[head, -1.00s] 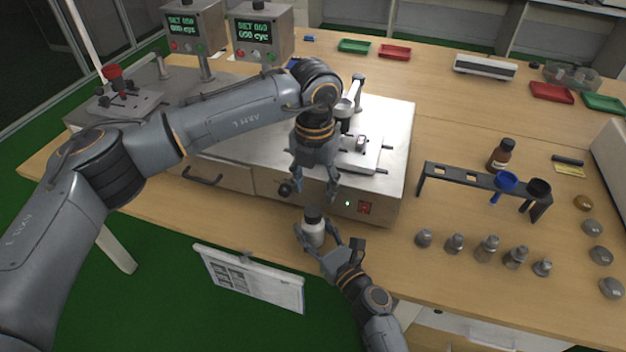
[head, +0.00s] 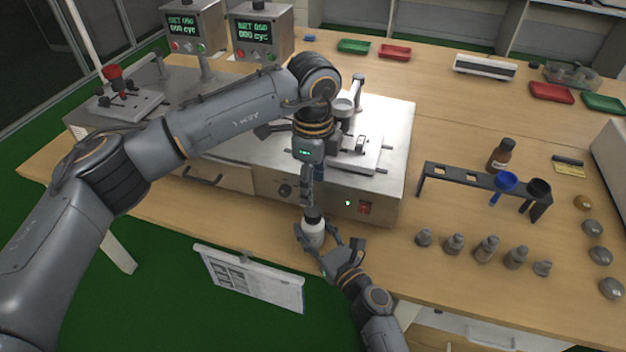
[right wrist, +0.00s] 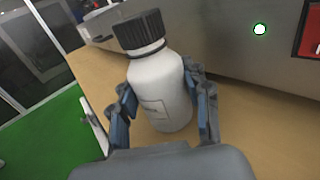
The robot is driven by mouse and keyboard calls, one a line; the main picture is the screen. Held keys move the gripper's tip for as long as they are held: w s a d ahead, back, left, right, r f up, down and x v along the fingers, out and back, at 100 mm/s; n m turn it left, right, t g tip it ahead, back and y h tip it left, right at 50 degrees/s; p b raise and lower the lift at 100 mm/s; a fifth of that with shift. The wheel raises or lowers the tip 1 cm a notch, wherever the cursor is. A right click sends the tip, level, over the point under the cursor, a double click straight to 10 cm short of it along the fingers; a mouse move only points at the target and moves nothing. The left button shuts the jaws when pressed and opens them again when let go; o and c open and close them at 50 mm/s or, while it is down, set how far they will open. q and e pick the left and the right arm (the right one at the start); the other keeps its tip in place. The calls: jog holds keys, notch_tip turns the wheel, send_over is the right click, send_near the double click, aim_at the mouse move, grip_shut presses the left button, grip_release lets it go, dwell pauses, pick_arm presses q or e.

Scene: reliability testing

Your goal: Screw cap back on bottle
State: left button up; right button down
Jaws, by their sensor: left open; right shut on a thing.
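A white bottle (head: 313,237) with a dark cap (head: 313,215) stands near the table's front edge, left of centre. It also shows in the right wrist view (right wrist: 163,92), with the ribbed black cap (right wrist: 139,31) sitting on its neck. My right gripper (head: 322,247) is shut on the bottle's body, one finger on each side. My left gripper (head: 308,200) is open and points down just above the cap. Its fingers are seen edge-on, so one hides the other, and I cannot tell whether they touch the cap.
A steel test machine (head: 397,150) stands right behind the bottle. To the right are a black rack (head: 470,178) with funnels, a brown bottle (head: 503,155) and several grey weights (head: 487,249). A clipboard-like sheet (head: 255,280) hangs at the front edge.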

aim_at(313, 211)
dwell(0.4)
pick_arm(q)
jog(key=shift+f, duration=4)
jog(key=shift+c, duration=0.2)
